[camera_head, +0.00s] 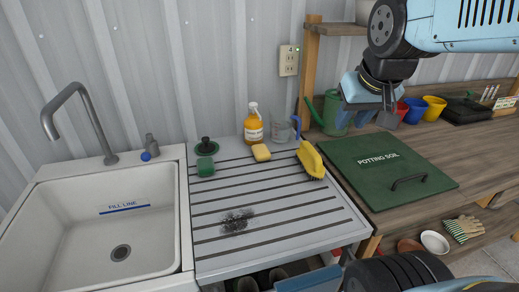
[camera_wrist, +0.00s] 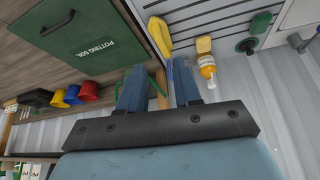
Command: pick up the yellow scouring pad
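The yellow scouring pad (camera_head: 261,152) is a small yellow block on the grey ribbed drainboard (camera_head: 282,222), just in front of an orange soap bottle (camera_head: 253,124). It also shows in the wrist view (camera_wrist: 204,44), next to the bottle (camera_wrist: 207,68). My gripper (camera_head: 367,118) is in the air at the right, well away from the pad, in front of the back of the wooden bench. In the wrist view my gripper (camera_wrist: 158,66) has its two blue fingers apart with nothing between them.
A yellow brush (camera_head: 311,160) lies right of the pad. A green sponge (camera_head: 205,166), a dark-handled stopper (camera_head: 206,147) and a clear jug (camera_head: 281,129) are nearby. The potting soil lid (camera_head: 388,168) covers part of the bench. The sink (camera_head: 120,220) is at left.

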